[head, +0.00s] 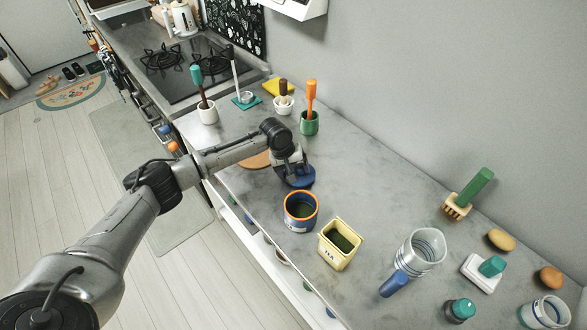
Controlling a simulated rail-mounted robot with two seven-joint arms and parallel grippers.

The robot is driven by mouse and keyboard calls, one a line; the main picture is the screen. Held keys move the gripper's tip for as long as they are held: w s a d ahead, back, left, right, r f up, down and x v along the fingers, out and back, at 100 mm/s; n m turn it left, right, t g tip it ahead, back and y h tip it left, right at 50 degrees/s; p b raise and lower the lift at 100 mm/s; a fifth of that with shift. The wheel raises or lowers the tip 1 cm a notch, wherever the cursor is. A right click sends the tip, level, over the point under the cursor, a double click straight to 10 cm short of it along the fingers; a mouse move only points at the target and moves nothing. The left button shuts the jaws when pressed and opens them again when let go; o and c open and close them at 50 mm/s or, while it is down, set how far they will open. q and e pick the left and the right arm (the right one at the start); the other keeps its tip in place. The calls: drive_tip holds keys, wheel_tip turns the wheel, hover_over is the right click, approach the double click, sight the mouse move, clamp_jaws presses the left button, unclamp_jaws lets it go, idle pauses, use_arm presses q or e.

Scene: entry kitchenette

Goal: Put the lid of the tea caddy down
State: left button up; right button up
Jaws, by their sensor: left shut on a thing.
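My left gripper (294,168) reaches in over the counter and is shut on a dark blue round lid (300,180). The lid is at or just above the counter, behind the blue tin; I cannot tell whether it touches the surface. The blue tin (301,222) with an orange rim stands open, with dark green contents. To its right, a yellow square caddy (335,258) with a label that seems to read TEA stands open, also with dark green contents. My right gripper is not in view.
A round wooden board (256,160) lies left of the gripper. Pots with brushes, including a green one (310,123), stand behind. A glass jar (420,252), a blue-handled thing (393,284) and a wooden brush (457,206) are to the right. The counter right of the lid is clear.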

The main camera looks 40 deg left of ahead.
use_arm(q)
drive_tip(key=shift+f, duration=0.1)
drive_tip(key=shift+f, duration=0.5)
drive_tip(key=o, duration=1.1)
drive_tip(key=shift+f, duration=0.1)
drive_tip(key=v, duration=1.3)
drive_tip(key=shift+w+d+r, duration=0.15)
drive_tip(key=shift+w+r, duration=0.05)
drive_tip(key=shift+r, duration=0.1)
